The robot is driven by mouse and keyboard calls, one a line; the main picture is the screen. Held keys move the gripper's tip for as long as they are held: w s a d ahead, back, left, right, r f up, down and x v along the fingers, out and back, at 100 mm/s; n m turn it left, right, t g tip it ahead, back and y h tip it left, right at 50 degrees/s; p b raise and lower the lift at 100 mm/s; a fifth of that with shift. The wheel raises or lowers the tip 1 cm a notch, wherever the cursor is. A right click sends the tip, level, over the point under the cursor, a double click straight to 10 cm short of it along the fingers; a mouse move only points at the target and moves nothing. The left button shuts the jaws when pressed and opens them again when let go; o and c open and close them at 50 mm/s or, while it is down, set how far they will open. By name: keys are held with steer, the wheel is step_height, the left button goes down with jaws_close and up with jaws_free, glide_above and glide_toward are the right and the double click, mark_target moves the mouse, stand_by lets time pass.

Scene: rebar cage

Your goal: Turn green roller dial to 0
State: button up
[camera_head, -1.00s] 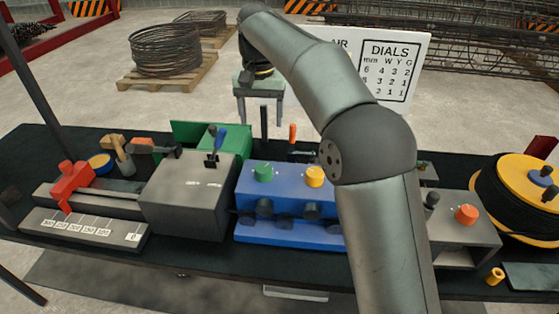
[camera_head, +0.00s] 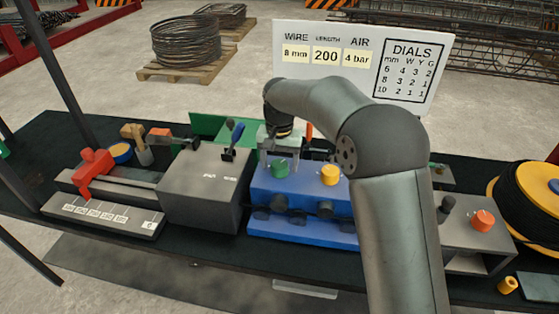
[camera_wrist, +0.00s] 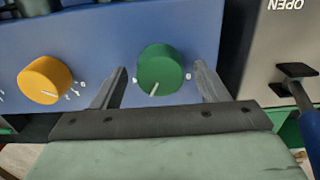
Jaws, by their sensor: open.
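The green roller dial (camera_head: 280,168) stands on top of the blue machine (camera_head: 300,200), left of the yellow dial (camera_head: 329,174). In the wrist view the green dial (camera_wrist: 160,68) has a white pointer line toward the lower edge of the picture, slightly left. A small white mark, perhaps a 0, is to its right. My gripper (camera_head: 278,145) is open just behind the green dial. In the wrist view the fingers of my gripper (camera_wrist: 161,78) are on either side of the dial, with gaps; no contact shows.
The yellow dial (camera_wrist: 44,80) is near the left finger. A grey box (camera_head: 205,190) with a blue-handled lever (camera_head: 235,138) stands left of the blue machine. A sign (camera_head: 350,65) shows wire 8 mm, length 200, air 4 bar, and a dial table. An orange knob (camera_head: 483,220) is at right.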

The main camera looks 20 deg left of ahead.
steer(key=c, duration=1)
steer(key=shift+n, duration=0.5)
steer(key=n, duration=0.3)
steer(key=shift+n, duration=0.4)
steer(key=n, duration=0.4)
steer(key=shift+n, duration=0.3)
steer(key=n, duration=0.4)
steer(key=shift+p, duration=0.35)
steer(key=shift+n, duration=2.2)
